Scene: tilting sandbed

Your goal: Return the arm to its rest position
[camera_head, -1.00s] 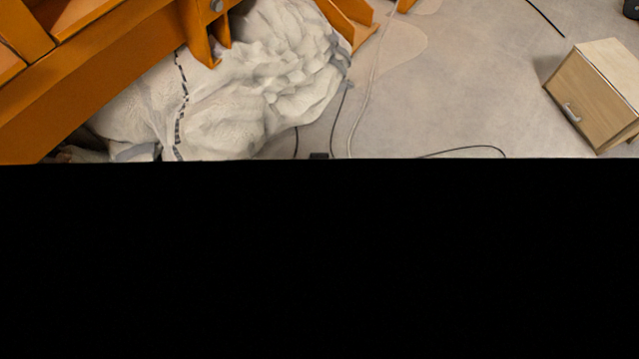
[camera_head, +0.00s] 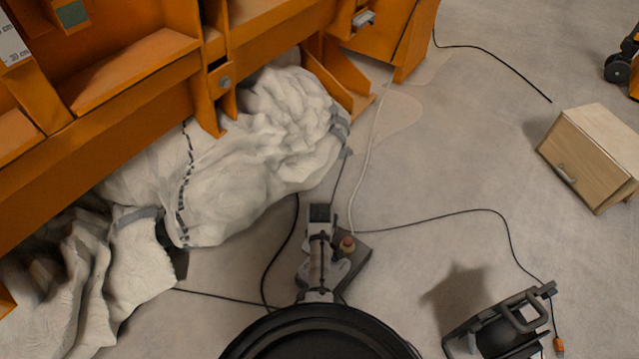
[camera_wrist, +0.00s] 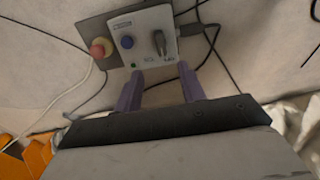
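My gripper (camera_wrist: 160,84) shows in the wrist view with two purple-grey fingers apart and nothing between them. A dark round shape at the bottom centre seems to be mine.
The orange sandbed frame (camera_head: 120,140) fills the upper left, with white bulky bags (camera_head: 235,170) beneath it. A wooden cabinet (camera_head: 590,155) stands right. A dark metal device (camera_head: 505,325) lies lower right. Cables (camera_head: 430,217) cross the grey floor, which is otherwise open at centre right.

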